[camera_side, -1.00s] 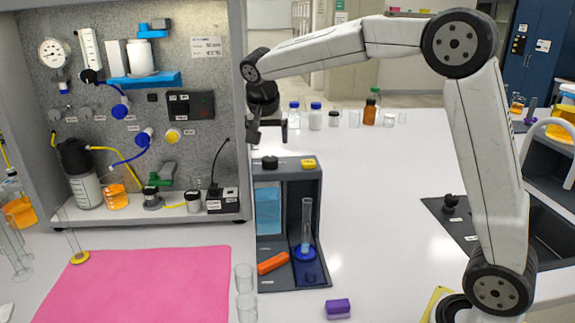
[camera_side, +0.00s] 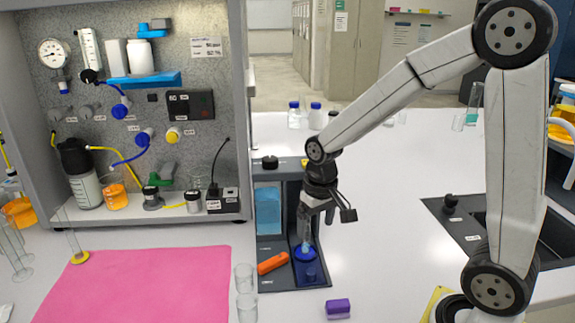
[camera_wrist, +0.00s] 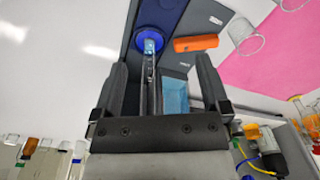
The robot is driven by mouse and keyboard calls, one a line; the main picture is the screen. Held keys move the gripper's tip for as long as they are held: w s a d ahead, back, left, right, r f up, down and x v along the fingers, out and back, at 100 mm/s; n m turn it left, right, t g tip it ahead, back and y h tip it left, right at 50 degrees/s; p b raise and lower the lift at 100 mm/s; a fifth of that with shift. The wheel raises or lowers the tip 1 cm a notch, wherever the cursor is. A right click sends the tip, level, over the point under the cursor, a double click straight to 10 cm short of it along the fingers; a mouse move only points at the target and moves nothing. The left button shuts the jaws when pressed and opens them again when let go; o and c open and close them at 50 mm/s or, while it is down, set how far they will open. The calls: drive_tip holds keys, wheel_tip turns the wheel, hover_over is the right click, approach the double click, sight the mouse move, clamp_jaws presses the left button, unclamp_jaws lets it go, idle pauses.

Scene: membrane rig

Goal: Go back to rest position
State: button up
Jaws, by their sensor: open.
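My gripper (camera_side: 328,212) is open in front of the right bay of the dark grey two-bay stand (camera_side: 312,285). A slim glass cylinder on a round blue base (camera_side: 305,254) stands in that bay, with its upper part hidden behind my gripper. In the wrist view, my gripper (camera_wrist: 160,68) has its two fingers well apart. The cylinder (camera_wrist: 149,62) shows between them, with clear gaps on both sides, and its blue base lies beyond the fingertips.
The stand's left bay has a light-blue panel (camera_side: 268,210). An orange piece (camera_side: 272,263) lies at its foot. A purple block (camera_side: 338,308), clear beakers (camera_side: 245,278) and a pink mat (camera_side: 150,285) are nearby.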

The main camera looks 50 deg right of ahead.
drive_tip(key=s+a+f+n+t, duration=0.2)
drive_tip(key=s+a+f+n, duration=0.1)
drive_tip(key=s+a, duration=0.1)
drive_tip(key=shift+s+f, duration=0.35)
drive_tip(key=shift+s, duration=0.55)
